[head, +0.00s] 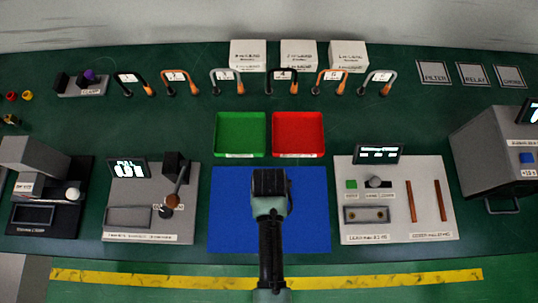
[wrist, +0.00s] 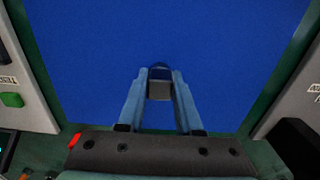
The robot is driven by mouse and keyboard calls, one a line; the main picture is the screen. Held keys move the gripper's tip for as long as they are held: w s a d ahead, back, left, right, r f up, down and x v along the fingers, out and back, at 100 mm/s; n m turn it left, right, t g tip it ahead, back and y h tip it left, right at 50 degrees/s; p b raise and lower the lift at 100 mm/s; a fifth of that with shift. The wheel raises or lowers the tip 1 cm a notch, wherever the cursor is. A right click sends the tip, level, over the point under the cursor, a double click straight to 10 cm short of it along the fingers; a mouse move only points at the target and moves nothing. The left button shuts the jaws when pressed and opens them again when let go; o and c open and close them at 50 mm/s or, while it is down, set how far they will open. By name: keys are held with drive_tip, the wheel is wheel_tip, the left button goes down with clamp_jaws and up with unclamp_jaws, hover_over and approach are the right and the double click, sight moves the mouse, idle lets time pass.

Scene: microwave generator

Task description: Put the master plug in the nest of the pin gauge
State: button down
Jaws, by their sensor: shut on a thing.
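My gripper (head: 270,183) is over the blue mat in the head view, pointing down. In the wrist view its two blue-grey fingers (wrist: 160,76) are shut on a small grey piece with a dark end (wrist: 159,91). I cannot tell for sure that this is the master plug. In the head view the gripper hides it. A small grey fixture with dark blocks (head: 80,85) and a purple part (head: 89,75) stands at the back left. It may be the pin gauge; its label and nest are too small to make out.
The blue mat (head: 228,215) looks bare around the gripper. Green (head: 240,135) and red (head: 298,135) trays lie behind it. Test stations stand left (head: 190,220) and right (head: 430,165). Several handled clamps (head: 228,82) stand along the back, before white boxes (head: 248,55).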

drive_tip(key=c, duration=0.6)
unclamp_jaws()
drive_tip(key=shift+f, duration=0.1)
